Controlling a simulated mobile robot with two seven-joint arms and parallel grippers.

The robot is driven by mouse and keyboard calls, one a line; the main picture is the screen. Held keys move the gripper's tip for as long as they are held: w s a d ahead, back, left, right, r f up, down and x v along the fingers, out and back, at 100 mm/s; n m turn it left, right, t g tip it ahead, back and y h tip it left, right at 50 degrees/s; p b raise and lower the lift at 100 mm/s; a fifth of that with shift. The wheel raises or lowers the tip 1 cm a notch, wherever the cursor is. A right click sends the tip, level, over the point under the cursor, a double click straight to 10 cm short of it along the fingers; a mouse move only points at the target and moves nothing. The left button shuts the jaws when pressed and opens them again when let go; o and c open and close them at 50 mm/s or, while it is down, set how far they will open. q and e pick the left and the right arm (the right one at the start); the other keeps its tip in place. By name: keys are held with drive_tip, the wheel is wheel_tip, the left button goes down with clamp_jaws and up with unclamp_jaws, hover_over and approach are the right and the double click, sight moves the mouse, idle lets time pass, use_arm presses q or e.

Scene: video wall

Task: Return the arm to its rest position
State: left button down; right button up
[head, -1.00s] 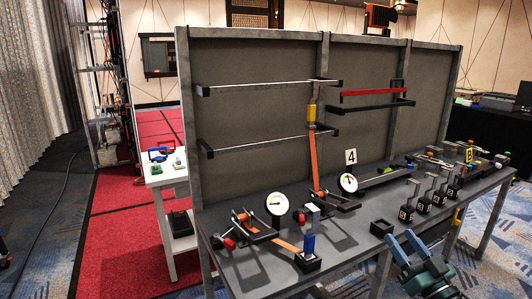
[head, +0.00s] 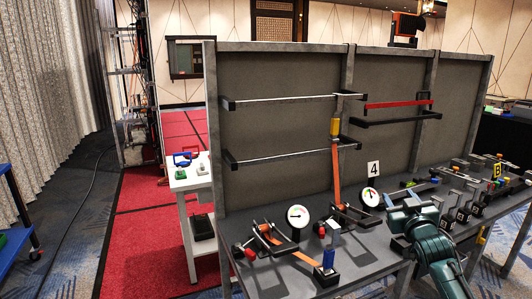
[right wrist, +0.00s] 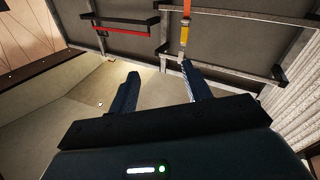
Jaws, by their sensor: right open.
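My right arm (head: 436,250) is teal and reaches up from the lower right in the head view, in front of the video wall bench. Its gripper (head: 408,201) shows small there, over the bench's front part. In the right wrist view the gripper (right wrist: 160,90) has two dark blue fingers spread apart with nothing between them. My left gripper is in neither view.
The grey bench (head: 372,245) carries white dials (head: 298,215), a number 4 sign (head: 373,170) and several small blocks on stands. The panel (head: 280,120) rises behind it. A white side table (head: 186,178) stands left. Red carpet (head: 150,250) at left is clear.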

drive_tip(key=s+a+f+n+g+y, duration=0.1)
drive_tip(key=s+a+f+g, duration=0.1)
drive_tip(key=s+a+f, duration=0.35)
drive_tip(key=s+a+f+n+g+y, duration=0.1)
drive_tip(key=s+a+f, duration=0.1)
drive_tip(key=s+f, duration=0.6)
drive_tip(key=s+a+f+g+y, duration=0.15)
drive_tip(key=s+a+f, duration=0.25)
drive_tip(key=f, duration=0.5)
drive_tip(key=s+a+f+g, duration=0.1)
drive_tip(key=s+a+f, duration=0.1)
drive_tip(key=s, duration=0.5)
drive_tip(key=s+a+f+g+y, duration=0.1)
drive_tip(key=s+a+f, duration=0.1)
drive_tip(key=s+a, duration=0.2)
drive_tip(key=s+a+f+g, duration=0.1)
drive_tip(key=s+a+f, duration=0.1)
drive_tip(key=s, duration=0.9)
drive_tip(key=shift+a+m, duration=0.3)
drive_tip(key=shift+a, duration=0.35)
drive_tip(key=shift+g+y, duration=0.25)
